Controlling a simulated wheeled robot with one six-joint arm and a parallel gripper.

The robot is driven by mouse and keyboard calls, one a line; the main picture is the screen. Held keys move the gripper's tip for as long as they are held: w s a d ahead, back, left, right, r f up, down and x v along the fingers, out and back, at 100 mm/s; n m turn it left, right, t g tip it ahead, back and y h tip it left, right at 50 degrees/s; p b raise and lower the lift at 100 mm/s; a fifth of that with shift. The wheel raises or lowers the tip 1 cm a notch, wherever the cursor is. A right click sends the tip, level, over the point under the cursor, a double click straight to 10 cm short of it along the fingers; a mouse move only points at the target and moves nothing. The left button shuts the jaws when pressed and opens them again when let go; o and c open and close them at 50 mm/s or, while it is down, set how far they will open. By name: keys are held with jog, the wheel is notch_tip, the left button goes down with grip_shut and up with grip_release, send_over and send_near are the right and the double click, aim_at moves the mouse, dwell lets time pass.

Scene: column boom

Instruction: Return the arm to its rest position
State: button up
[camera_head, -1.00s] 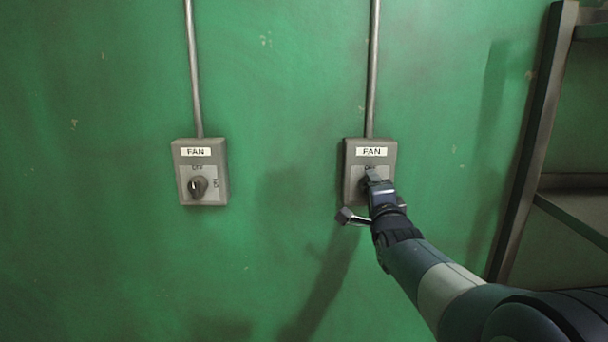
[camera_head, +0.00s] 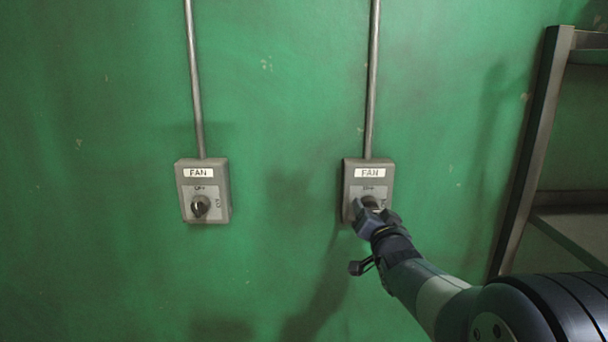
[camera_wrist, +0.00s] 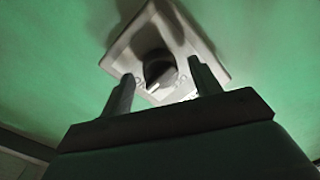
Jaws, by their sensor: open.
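My gripper (camera_head: 362,214) is in front of the lower part of the right FAN switch box (camera_head: 368,183) in the head view. In the wrist view my gripper (camera_wrist: 163,90) is open, its two fingers apart with nothing between them. The dark rotary knob (camera_wrist: 158,70) of that box shows beyond the fingertips, apart from them. In the head view the gripper partly covers this knob, so its setting is hard to read there. My arm reaches in from the lower right.
A second FAN box (camera_head: 203,192) with a dark knob (camera_head: 200,206) is on the green wall to the left. Metal conduits (camera_head: 195,80) run up from both boxes. A metal shelf frame (camera_head: 530,150) stands at the right, close to my arm. The wall between is bare.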

jog(key=shift+n+p, duration=0.8)
jog(key=shift+n, duration=0.8)
